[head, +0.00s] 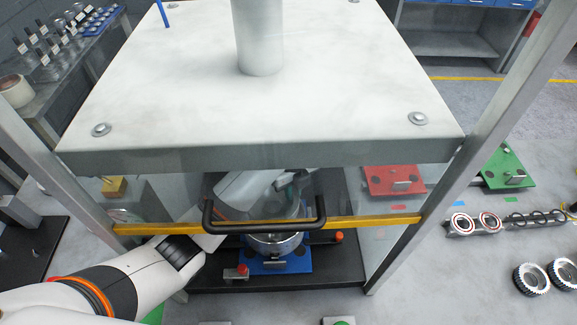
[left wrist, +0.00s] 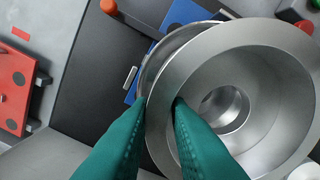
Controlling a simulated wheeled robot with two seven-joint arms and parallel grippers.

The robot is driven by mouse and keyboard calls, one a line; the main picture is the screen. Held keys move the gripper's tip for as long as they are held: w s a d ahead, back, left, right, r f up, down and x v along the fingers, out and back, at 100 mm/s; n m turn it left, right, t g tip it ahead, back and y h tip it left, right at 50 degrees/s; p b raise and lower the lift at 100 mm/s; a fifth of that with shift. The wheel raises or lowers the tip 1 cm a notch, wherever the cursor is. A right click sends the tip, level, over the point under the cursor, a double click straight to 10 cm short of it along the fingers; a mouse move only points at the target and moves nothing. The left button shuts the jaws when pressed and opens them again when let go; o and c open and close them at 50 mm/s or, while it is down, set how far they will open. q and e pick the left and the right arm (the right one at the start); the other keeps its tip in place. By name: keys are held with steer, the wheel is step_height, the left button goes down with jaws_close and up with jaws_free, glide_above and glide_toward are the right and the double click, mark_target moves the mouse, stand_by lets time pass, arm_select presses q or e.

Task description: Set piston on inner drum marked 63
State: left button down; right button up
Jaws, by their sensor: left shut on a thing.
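My left gripper (left wrist: 160,108) has its two teal fingers shut on the rim of a silver, bowl-shaped piston (left wrist: 205,65) with a stepped central hole. In the left wrist view the rim of a second silver round part, seemingly the inner drum (left wrist: 154,66), shows behind and below the piston, largely covered by it. In the head view a silver drum (head: 272,246) stands on a blue pallet (head: 252,266) inside the press. There my left gripper shows only dimly through the clear guard. I cannot tell whether piston and drum touch. No number 63 is readable. My right gripper is out of view.
The press has a white top plate (head: 330,95), metal posts and a guard with a black handle (head: 265,227). A parts bench (head: 75,75) is at the left.

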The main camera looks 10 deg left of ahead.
arm_select(q)
steer(key=shift+a+r, duration=0.1)
steer(key=shift+f, duration=3.25)
steer(key=shift+s+f+b, duration=0.2)
steer(key=shift+s+b, duration=0.05)
steer(key=shift+b, duration=0.05)
steer(key=shift+f, duration=0.2)
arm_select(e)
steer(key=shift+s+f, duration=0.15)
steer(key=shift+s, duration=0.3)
arm_select(q)
steer(key=shift+s+p, duration=0.2)
steer(key=shift+p, duration=0.1)
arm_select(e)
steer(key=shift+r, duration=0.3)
arm_select(q)
steer(key=shift+d+f, duration=0.15)
steer(key=shift+d, duration=0.05)
